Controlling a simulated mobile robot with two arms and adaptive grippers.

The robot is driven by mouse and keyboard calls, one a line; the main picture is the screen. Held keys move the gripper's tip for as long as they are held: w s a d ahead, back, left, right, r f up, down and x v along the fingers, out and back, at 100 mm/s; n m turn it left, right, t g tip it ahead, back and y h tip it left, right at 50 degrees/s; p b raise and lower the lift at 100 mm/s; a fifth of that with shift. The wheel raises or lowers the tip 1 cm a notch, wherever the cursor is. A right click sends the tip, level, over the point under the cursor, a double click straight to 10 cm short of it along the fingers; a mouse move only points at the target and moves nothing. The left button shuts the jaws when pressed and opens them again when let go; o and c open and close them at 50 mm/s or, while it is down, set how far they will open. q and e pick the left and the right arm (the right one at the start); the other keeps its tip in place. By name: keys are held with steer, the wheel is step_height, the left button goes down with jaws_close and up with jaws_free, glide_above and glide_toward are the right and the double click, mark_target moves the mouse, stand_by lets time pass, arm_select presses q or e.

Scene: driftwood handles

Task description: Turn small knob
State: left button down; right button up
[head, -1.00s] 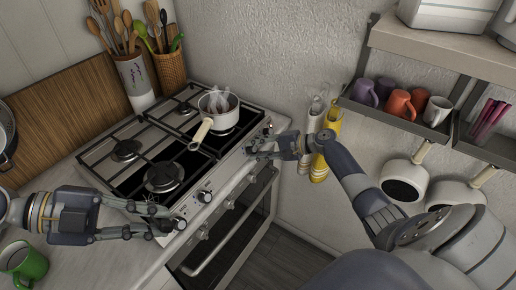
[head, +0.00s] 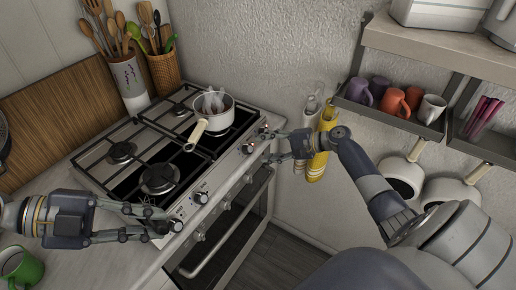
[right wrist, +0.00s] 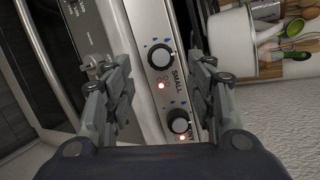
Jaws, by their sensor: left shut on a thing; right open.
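The small knob (right wrist: 160,58), a black and chrome dial marked SMALL, sits on the stove's steel front panel in the right wrist view, with a lit red lamp beside it. My right gripper (right wrist: 159,62) is open, its fingers on either side of this knob without visible contact. In the head view my right gripper (head: 266,147) is just off the far end of the panel. My left gripper (head: 170,223) is shut on the nearest front knob (head: 177,226) at the stove's near left corner.
The stove (head: 222,180) carries a white pot (head: 215,112) with its handle toward the front. Another knob (right wrist: 179,121) with a lit red lamp is beside the small one. Yellow and white mitts (head: 320,150) hang behind my right gripper. A green mug (head: 20,266) stands front left.

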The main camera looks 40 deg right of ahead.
steer(key=v, duration=0.2)
steer(key=shift+s+d+r, duration=0.15)
stand_by(1.1)
